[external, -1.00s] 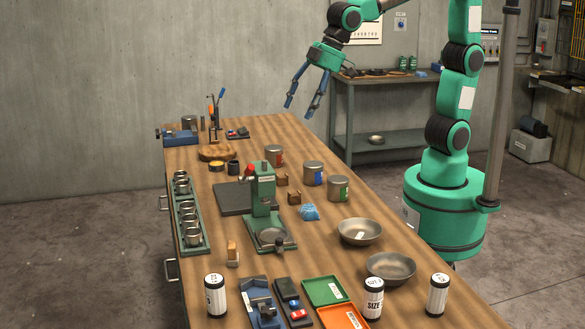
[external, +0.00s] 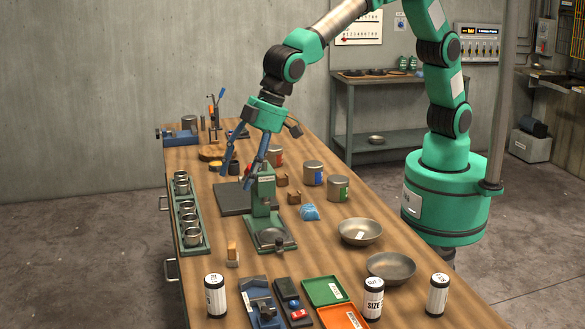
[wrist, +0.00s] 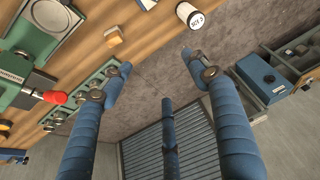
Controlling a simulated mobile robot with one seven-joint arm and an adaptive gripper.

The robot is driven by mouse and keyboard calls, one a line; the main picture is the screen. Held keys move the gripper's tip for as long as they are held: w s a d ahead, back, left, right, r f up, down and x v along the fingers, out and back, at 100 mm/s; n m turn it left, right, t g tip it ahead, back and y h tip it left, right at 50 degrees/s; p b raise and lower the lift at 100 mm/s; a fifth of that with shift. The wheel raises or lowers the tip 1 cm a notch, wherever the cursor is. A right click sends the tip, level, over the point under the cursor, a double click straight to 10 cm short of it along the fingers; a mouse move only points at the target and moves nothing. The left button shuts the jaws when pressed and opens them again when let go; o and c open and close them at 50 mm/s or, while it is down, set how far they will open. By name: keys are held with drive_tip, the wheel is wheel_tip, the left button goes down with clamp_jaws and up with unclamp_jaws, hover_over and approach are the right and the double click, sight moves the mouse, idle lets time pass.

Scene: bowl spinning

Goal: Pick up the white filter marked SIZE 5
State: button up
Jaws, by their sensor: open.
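Three white filters with black tops stand at the near end of the bench in the external view: one at the left (external: 215,296), one in the middle (external: 373,300) whose label reads SIZE, and one at the right (external: 438,296). Their size numbers are too small to read there. One white filter (wrist: 190,16) shows at the top of the wrist view; its label looks like SIZE 5, but the digit is small. My gripper (external: 235,178) is open and empty above the bench, near the green press, well apart from the filters.
The green press (external: 264,205) with a red knob stands under my gripper. A rack of metal cups (external: 205,245) lies along the left edge. Blue and dark fixtures (external: 258,302), green (external: 320,290) and orange trays lie between the filters. Two metal bowls (external: 360,232) are at the right.

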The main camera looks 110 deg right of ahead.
drive_tip(key=p, duration=0.3)
approach(217, 278)
drive_tip(key=r, duration=0.1)
drive_tip(key=shift+s+d+r+n, duration=0.15)
drive_tip(key=shift+s+d+n, duration=0.05)
drive_tip(key=shift+n, duration=0.1)
drive_tip(key=shift+b+x, duration=0.35)
drive_tip(key=shift+x, duration=3.85)
drive_tip(key=shift+a, duration=0.1)
drive_tip(key=shift+x, duration=2.65)
drive_tip(key=shift+s, duration=0.1)
drive_tip(key=shift+c, duration=0.3)
drive_tip(key=shift+a, duration=0.1)
drive_tip(key=c, duration=1.1)
